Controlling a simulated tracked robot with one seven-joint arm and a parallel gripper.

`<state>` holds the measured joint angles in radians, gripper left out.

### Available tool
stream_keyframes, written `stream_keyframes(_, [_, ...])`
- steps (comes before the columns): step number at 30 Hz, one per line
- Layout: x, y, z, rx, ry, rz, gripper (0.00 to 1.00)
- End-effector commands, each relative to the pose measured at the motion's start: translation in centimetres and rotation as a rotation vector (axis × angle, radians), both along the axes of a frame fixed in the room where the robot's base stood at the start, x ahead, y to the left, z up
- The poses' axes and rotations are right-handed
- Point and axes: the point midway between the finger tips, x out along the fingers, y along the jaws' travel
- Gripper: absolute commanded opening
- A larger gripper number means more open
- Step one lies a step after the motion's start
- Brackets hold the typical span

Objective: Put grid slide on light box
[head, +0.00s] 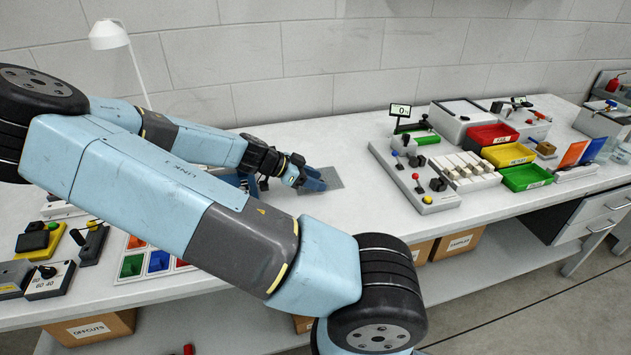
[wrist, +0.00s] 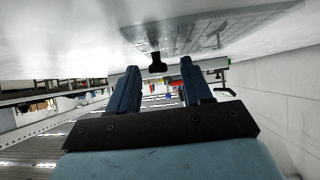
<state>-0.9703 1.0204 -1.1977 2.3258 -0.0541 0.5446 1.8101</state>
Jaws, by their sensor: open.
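The grid slide (head: 333,178) is a thin grey sheet with a fine grid, lying flat on the bench at the middle of the head view. In the wrist view, which is upside down, the slide (wrist: 225,32) shows at the top with a small black knob (wrist: 155,62) near its edge. My gripper (head: 314,181) is low over the bench at the slide's left side. In the wrist view my gripper (wrist: 160,68) is open, and the knob appears between its fingertips; contact cannot be told. A white box with a pale, dark-edged top (head: 462,108), probably the light box, stands at right.
A panel with joysticks and a small display (head: 410,175) stands between the slide and the white box. Red (head: 491,134), yellow (head: 508,155) and green (head: 526,177) bins are right of it. A lamp (head: 109,35) stands at back left. Bench right of the slide is clear.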

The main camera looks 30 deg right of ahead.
Motion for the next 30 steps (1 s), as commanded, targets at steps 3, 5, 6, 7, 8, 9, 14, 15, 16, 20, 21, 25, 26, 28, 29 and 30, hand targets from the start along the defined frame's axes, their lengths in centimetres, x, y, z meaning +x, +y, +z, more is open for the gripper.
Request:
stream_keyframes(3, [-0.14,-0.52,-0.36,0.000,-0.001,0.001,0.49])
stream_keyframes(5, [-0.17,-0.59,-0.41,0.000,-0.001,0.001,0.49])
stream_keyframes(6, [-0.16,-0.60,-0.42,0.000,-0.001,0.001,0.49])
stream_keyframes(7, [-0.17,-0.59,-0.42,0.000,-0.001,0.001,0.49])
stream_keyframes(8, [-0.17,-0.59,-0.42,0.000,-0.001,0.001,0.49])
stream_keyframes(9, [-0.17,-0.59,-0.42,0.000,-0.001,0.001,0.49])
stream_keyframes(14, [-0.18,-0.58,-0.40,0.000,-0.001,0.001,0.39])
stream_keyframes(15, [-0.18,-0.58,-0.40,0.000,-0.001,0.001,0.35])
stream_keyframes(16, [-0.18,-0.58,-0.40,0.000,-0.001,0.001,0.32])
stream_keyframes(20, [-0.18,-0.58,-0.40,0.000,-0.001,0.001,0.20])
stream_keyframes(21, [-0.18,-0.58,-0.40,0.000,0.000,0.000,0.16])
stream_keyframes(25, [-0.18,-0.58,-0.40,0.000,0.000,0.000,0.04])
stream_keyframes(26, [-0.18,-0.58,-0.40,0.000,0.000,0.000,0.01])
stream_keyframes(28, [-0.18,-0.59,-0.40,0.000,0.000,0.000,0.00])
stream_keyframes(29, [-0.18,-0.58,-0.40,0.000,0.000,0.000,0.00])
stream_keyframes(30, [-0.18,-0.59,-0.40,0.000,-0.001,-0.001,0.00])
